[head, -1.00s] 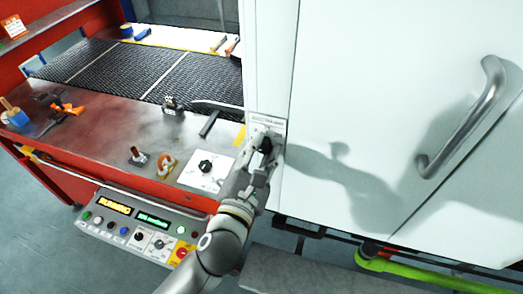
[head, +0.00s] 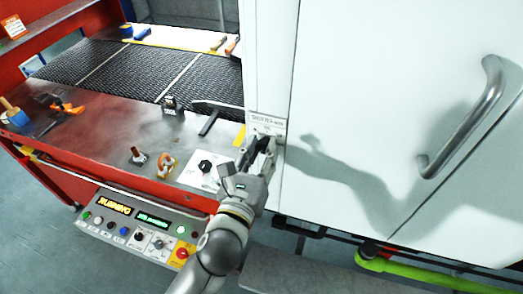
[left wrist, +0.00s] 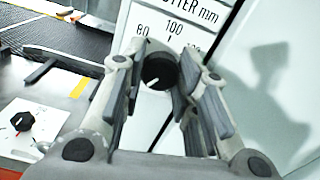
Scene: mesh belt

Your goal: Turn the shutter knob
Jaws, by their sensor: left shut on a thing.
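The shutter knob (left wrist: 158,72) is round and black with a white pointer mark. It sits on a white plate (left wrist: 178,22) labelled "…TTER mm", with 80 and 100 visible. In the left wrist view the pointer mark shows on the knob's lower-left part. My left gripper (head: 260,147) is at this plate and shut on the knob, one finger on each side. In the head view the fingers mostly hide the knob; part of the plate (head: 266,120) shows above them. My right gripper is in neither view.
A second black knob (head: 205,165) stands on a white plate to the left. A control panel (head: 135,225) with lit displays is lower left. The mesh belt (head: 130,72) lies behind the metal ledge. A white door with a handle (head: 465,115) fills the right.

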